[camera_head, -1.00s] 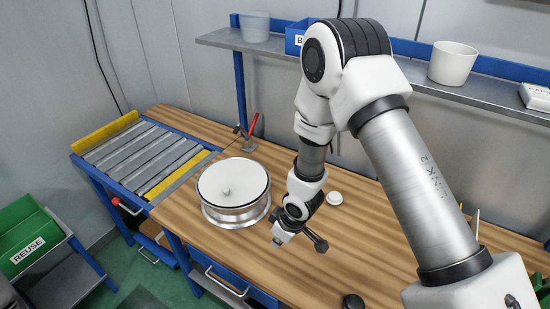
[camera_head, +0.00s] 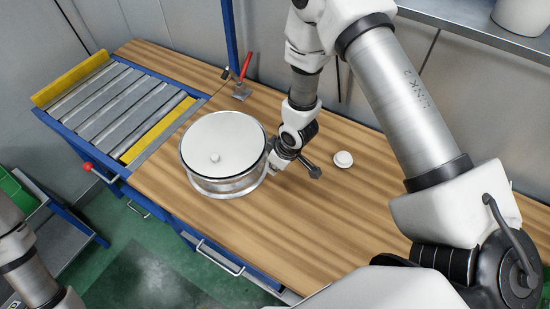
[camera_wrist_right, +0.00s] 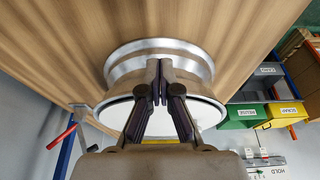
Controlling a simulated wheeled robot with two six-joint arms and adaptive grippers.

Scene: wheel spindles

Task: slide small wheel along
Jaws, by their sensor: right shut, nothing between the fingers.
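The wheel (camera_head: 222,148) lies flat on the wooden bench, a silver rim with a white round top and a small knob at its middle. My right gripper (camera_head: 272,163) is low beside the wheel's right side, shut and empty. In the right wrist view the closed fingers (camera_wrist_right: 158,72) overlap the silver rim (camera_wrist_right: 195,62); I cannot tell whether they touch it. The fingers hide part of the rim and top there. My left gripper is out of view; only part of my left arm shows at the lower left.
A roller conveyor (camera_head: 118,105) with yellow end bars adjoins the bench's left end. A red-handled tool (camera_head: 242,82) stands behind the wheel. A small white round piece (camera_head: 343,159) lies right of my gripper. Bare bench top lies in front and to the right.

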